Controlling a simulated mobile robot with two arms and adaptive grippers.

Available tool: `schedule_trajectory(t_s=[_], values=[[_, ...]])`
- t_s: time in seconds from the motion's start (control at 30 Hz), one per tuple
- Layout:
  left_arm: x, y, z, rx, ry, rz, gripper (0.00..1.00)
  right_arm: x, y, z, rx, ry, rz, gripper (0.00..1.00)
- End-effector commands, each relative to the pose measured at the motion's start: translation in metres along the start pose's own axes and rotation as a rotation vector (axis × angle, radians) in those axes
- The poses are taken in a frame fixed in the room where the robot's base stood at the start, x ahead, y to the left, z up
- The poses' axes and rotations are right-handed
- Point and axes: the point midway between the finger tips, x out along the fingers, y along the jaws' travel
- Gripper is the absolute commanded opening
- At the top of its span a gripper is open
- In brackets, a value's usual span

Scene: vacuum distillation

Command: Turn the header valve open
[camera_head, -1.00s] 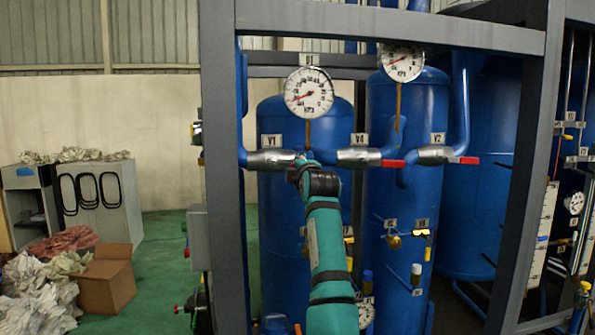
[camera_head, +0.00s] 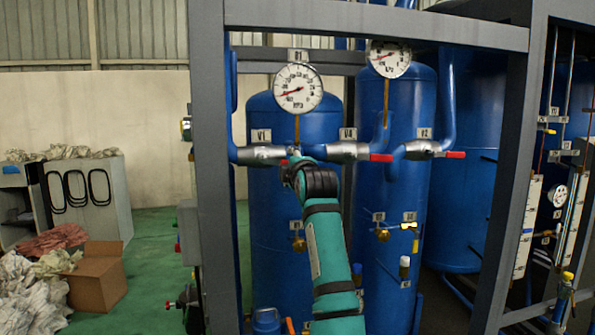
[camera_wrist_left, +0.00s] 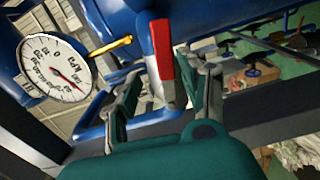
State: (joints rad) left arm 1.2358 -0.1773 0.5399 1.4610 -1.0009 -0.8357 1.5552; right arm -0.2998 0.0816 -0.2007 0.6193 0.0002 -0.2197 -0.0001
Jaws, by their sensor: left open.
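The valve labelled V1 (camera_head: 262,154) sits on a horizontal blue pipe, its silver body left of my left gripper (camera_head: 292,163). The gripper hides most of V1's handle in the head view. In the left wrist view a red lever handle (camera_wrist_left: 163,55) stands between the two fingers of my left gripper (camera_wrist_left: 175,82), which are spread apart on either side of it. I cannot tell whether a finger touches it. Valves V4 (camera_head: 347,151) and V2 (camera_head: 422,149) lie to the right, each with a red handle. My right gripper is not in view.
A round gauge (camera_head: 298,88) hangs above V1 and a second gauge (camera_head: 390,58) above V4. Grey frame posts (camera_head: 210,200) and a top beam (camera_head: 380,22) surround blue tanks (camera_head: 405,220). A cardboard box (camera_head: 98,276) lies on the green floor at left.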

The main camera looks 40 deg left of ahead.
Motion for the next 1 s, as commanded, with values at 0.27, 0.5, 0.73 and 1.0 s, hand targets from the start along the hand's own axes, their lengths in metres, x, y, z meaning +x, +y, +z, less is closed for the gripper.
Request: schedule_trajectory(t_s=[0.27,0.5,0.73,1.0], values=[[-0.057,-0.001,0.001,-0.003,-0.003,-0.002,0.44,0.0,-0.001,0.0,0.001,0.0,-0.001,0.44],[-0.078,-0.001,0.001,-0.001,-0.002,-0.002,0.44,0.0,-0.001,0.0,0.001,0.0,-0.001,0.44],[-0.079,-0.001,0.001,0.0,-0.001,-0.002,0.44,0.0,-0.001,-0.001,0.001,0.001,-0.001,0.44],[-0.076,0.001,0.018,-0.023,-0.076,0.11,0.14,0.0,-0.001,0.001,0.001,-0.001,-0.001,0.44]])
